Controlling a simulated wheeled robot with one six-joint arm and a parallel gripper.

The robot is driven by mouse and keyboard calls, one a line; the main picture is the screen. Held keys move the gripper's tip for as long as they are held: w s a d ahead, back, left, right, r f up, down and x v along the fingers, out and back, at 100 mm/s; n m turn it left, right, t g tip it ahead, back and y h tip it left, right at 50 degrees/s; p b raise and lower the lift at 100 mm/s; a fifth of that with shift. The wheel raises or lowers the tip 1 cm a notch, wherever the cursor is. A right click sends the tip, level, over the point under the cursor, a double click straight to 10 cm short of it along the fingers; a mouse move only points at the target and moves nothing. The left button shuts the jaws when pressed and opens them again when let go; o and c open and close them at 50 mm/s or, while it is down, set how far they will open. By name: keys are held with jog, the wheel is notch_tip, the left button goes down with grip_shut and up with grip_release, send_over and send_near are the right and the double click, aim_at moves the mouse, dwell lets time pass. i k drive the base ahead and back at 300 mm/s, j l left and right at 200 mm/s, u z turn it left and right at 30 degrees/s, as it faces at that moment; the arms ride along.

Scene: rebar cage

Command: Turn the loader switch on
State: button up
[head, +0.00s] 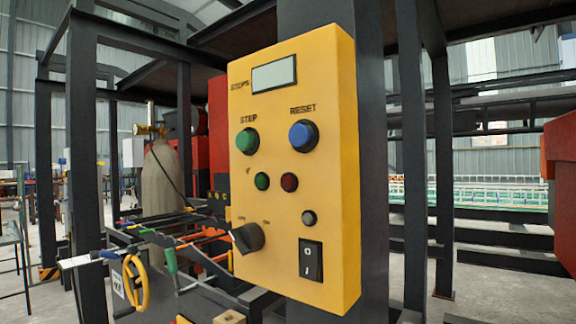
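A yellow control box (290,185) is fixed to a dark column in the middle of the head view. Low on its face is a black rotary knob (247,238), with small marks above it that seem to read OFF on the left and ON on the right. Its grip seems to lean left; its exact setting is hard to tell. To its right is a black rocker switch (311,261) marked 0 on top and I below. No readable label names either one as the loader switch. My gripper is out of view.
The box also bears a display (274,74), a green STEP button (247,141), a blue RESET button (303,136) and small round lamps or buttons. Dark frame posts, rods and a yellow handwheel (136,283) stand at left. A red-orange part (560,170) enters at right.

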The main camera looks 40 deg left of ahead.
aim_at(248, 239)
jog(key=k+j, duration=0.15)
jog(key=k, duration=0.35)
jog(key=k+j, duration=0.15)
jog(key=k, duration=0.35)
jog(key=l+u, duration=0.05)
